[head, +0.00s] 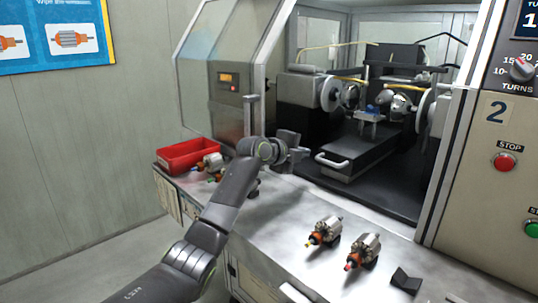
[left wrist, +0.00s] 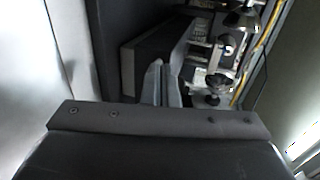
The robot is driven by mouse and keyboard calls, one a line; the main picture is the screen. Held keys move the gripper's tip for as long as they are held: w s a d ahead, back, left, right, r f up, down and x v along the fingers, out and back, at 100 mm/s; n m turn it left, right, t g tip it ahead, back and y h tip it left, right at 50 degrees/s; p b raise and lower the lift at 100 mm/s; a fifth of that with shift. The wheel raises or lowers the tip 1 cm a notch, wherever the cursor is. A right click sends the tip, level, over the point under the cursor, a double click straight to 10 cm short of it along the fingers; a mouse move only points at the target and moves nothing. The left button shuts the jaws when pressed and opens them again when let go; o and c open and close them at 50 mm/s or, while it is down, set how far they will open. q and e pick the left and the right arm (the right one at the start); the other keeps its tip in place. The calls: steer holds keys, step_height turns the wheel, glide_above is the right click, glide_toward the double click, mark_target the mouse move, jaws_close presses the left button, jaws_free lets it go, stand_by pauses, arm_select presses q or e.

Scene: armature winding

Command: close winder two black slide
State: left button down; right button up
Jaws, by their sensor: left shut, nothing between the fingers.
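The black slide (head: 358,150) of winder two sits low inside the machine, with a light metal bar handle (head: 333,162) at its front end. It sticks out toward the front of the bay. My left gripper (head: 303,153) is just left of the slide's handle end, shut and empty; whether it touches is not clear. In the left wrist view the shut fingers (left wrist: 160,82) point at the slide (left wrist: 165,48), which appears turned on its side. My right gripper is not in view.
A red bin (head: 185,157) stands at the bench's left end with armatures beside it. Two armatures (head: 325,231) (head: 363,251) and a small black block (head: 406,281) lie on the metal bench. A control panel (head: 500,135) marked 2 stands right. A glass guard (head: 225,60) is at left.

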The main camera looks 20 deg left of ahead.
arm_select(q)
steer(key=b+v, duration=0.1)
steer(key=v, duration=0.7)
steer(key=shift+s+b, duration=0.35)
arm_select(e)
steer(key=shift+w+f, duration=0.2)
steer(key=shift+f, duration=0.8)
arm_select(q)
steer(key=shift+a, duration=0.15)
